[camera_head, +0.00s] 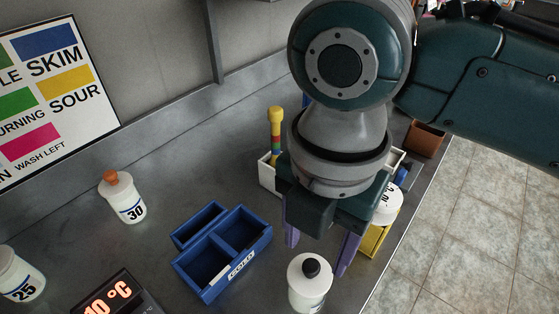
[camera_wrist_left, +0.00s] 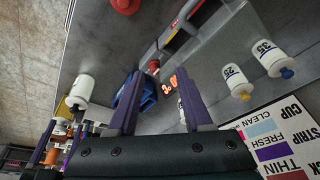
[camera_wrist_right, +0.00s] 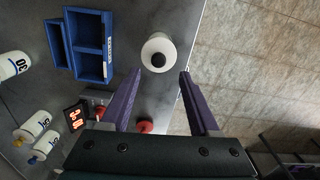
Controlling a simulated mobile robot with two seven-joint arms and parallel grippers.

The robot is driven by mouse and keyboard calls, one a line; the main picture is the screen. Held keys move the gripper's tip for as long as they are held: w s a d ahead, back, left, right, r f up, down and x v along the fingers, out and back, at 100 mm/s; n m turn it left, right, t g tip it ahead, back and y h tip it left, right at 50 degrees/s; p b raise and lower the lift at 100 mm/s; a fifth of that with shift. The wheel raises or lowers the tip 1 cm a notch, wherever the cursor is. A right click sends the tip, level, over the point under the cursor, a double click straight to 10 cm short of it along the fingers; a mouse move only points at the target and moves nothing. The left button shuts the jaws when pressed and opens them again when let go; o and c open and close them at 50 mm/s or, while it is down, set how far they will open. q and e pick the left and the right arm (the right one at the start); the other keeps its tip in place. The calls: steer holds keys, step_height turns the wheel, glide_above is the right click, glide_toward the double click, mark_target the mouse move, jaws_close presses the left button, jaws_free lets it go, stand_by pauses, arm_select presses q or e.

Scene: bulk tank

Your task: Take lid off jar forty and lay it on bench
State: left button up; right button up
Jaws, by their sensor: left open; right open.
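A white jar with a black knob on its lid (camera_head: 310,281) stands upright on the grey bench (camera_head: 150,255); its number is not visible, so I cannot confirm that it is jar forty. The lid is on it. My right gripper (camera_head: 318,255) is open and empty, pointing down close to this jar. In the right wrist view the jar (camera_wrist_right: 158,52) appears just beyond the fingertips, apart from them. My left gripper (camera_wrist_left: 158,90) is open and empty in the left wrist view; it is outside the head view.
Jar 30 (camera_head: 122,198) with an orange knob and jar 25 (camera_head: 20,275) stand left. A blue divided tray (camera_head: 205,293) and a temperature display (camera_head: 108,295) lie nearby. A yellow container (camera_head: 375,240) is at the right edge. Bench between jar 30 and the tray is clear.

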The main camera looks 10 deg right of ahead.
mark_target(312, 266)
steer(key=f, duration=0.5)
steer(key=shift+w+d+f, duration=0.1)
steer(key=shift+w, duration=0.1)
steer(key=shift+c, duration=0.4)
jaws_close()
